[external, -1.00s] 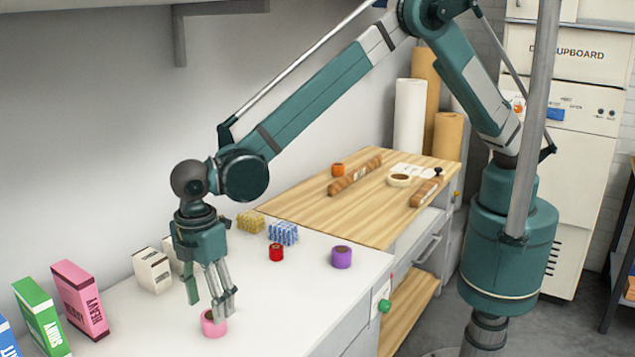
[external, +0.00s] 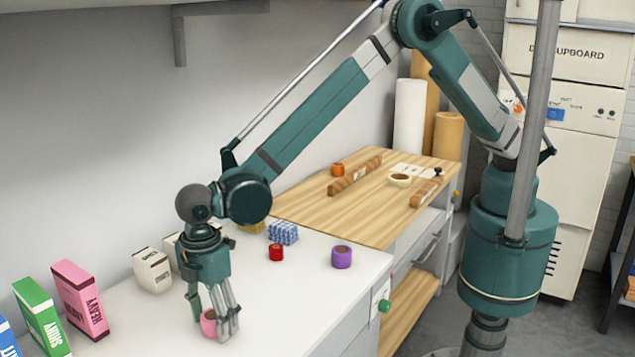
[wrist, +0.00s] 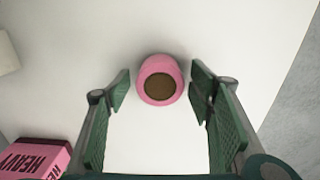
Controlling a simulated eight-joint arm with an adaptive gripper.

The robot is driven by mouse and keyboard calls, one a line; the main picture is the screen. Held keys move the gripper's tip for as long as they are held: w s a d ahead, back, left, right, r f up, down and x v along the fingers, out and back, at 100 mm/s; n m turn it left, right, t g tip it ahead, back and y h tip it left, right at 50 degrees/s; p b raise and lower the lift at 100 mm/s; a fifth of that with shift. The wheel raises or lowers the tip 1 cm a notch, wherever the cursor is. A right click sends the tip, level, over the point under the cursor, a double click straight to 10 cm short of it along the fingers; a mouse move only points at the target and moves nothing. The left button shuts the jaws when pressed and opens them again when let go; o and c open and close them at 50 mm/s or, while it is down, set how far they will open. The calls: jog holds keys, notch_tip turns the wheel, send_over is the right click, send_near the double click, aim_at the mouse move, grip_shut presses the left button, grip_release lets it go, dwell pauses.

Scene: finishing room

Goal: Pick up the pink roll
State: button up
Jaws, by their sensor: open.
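The pink roll (external: 209,322) stands upright on the white counter near its front, partly hidden by my fingers in the external view. In the wrist view the pink roll (wrist: 160,80) shows its brown core from above. My gripper (external: 214,328) is pointing down with its fingers low around the roll. Gaps of white counter show between the pads and the roll.
A pink box (external: 80,300), a green box (external: 42,318) and a white box (external: 152,270) stand left of my gripper. A red roll (external: 276,252), a purple roll (external: 342,257) and a blue patterned block (external: 283,232) stand behind to the right. Counter between is clear.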

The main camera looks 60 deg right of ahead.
aim_at(212, 316)
jog(key=shift+c, duration=0.2)
jog(key=c, duration=1)
jog(key=shift+r, duration=0.1)
jog(key=shift+r+p, duration=0.45)
jog(key=shift+r, duration=4.5)
